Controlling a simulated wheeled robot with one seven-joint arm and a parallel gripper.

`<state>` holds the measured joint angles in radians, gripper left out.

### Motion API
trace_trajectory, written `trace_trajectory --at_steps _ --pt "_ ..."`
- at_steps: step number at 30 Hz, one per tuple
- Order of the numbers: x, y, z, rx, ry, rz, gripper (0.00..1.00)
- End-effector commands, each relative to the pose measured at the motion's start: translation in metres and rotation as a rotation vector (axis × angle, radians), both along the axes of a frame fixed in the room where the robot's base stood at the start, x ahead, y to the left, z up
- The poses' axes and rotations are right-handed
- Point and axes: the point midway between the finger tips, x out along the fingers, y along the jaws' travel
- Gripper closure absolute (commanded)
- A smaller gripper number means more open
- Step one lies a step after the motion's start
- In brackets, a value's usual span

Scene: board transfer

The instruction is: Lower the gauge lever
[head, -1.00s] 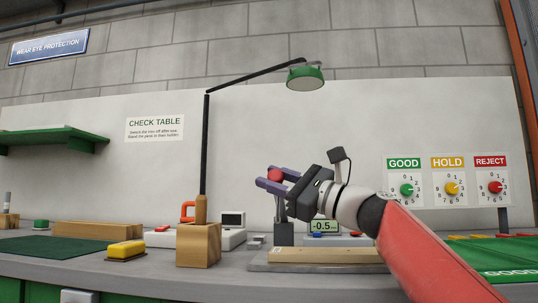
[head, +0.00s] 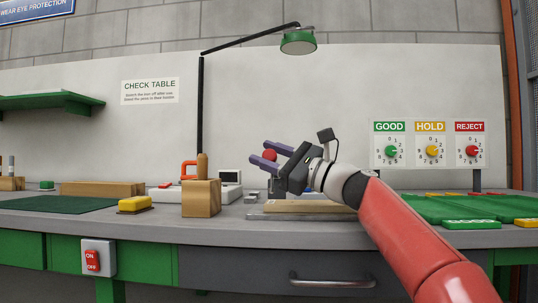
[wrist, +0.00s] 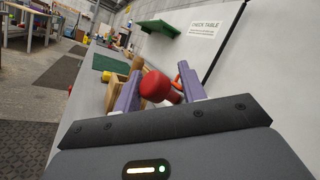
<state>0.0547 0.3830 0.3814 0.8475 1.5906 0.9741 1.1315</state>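My gripper (head: 267,153) is open, with a finger on either side of the knob. In the wrist view the gripper (wrist: 160,92) shows a gap at the knob's left; contact at the right is unclear. A pale wooden board (head: 300,206) lies on the grey gauge base (head: 290,217) below.
A wooden block holder (head: 201,199) with a wooden handle in it stands left of the gauge. A yellow-topped brush or block (head: 135,204) and a green mat (head: 60,204) lie further left. Green trays (head: 440,208) are at the right. A lamp (head: 298,43) hangs above.

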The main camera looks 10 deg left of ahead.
Motion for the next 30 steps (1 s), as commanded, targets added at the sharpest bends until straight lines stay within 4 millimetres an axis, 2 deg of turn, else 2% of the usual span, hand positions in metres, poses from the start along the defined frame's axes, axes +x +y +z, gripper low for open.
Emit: trace_trajectory --at_steps 11,24,30 --pt "-0.001 -0.003 -0.001 0.001 -0.002 -0.002 0.5" --pt "-0.017 -0.063 -0.024 -0.001 0.0 -0.006 0.5" --pt "-0.02 -0.071 -0.026 0.001 0.001 -0.002 0.5"
